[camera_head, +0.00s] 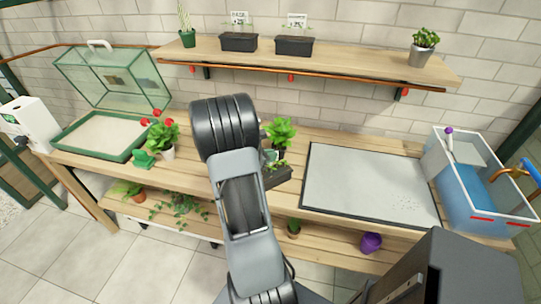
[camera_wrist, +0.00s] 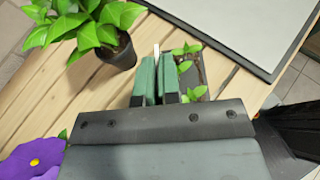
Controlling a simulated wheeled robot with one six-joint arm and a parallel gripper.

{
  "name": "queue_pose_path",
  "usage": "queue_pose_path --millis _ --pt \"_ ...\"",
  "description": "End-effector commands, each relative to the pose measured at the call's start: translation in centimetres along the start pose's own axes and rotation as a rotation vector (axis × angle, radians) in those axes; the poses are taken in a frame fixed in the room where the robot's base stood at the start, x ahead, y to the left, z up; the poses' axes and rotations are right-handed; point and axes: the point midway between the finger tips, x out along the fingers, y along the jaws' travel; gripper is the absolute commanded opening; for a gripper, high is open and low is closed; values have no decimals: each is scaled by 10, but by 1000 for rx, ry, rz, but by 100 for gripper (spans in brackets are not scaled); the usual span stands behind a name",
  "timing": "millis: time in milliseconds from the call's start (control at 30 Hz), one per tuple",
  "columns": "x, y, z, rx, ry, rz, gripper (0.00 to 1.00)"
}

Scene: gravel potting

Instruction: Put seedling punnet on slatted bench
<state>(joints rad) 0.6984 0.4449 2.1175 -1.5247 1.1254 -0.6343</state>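The seedling punnet (camera_head: 279,177) is a small dark tray with green seedlings, in the middle of the head view. It also shows in the wrist view (camera_wrist: 201,66), partly hidden behind my fingers. My gripper (camera_wrist: 157,62) has its green fingers close together on a thin pale upright piece at the punnet's side. In the head view the fingers (camera_head: 269,156) are partly hidden by my wrist. The slatted bench (camera_head: 196,178) has light wooden slats and lies under the punnet. I cannot tell whether the punnet touches the slats.
A leafy potted plant (camera_head: 279,134) stands just behind the punnet. A grey-topped tray (camera_head: 368,184) lies close on the right. Two more punnets (camera_head: 239,42) (camera_head: 294,46) sit on the shelf.

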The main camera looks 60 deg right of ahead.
Motion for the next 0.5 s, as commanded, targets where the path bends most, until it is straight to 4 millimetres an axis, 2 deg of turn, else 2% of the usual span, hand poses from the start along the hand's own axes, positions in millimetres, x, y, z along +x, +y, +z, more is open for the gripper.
queue_pose_path --millis 333,367,500 --pt "2 0 -4 1 -1 0 0" --pt "1 0 -3 1 -1 0 6" --pt "1 0 -3 0 0 0 19"
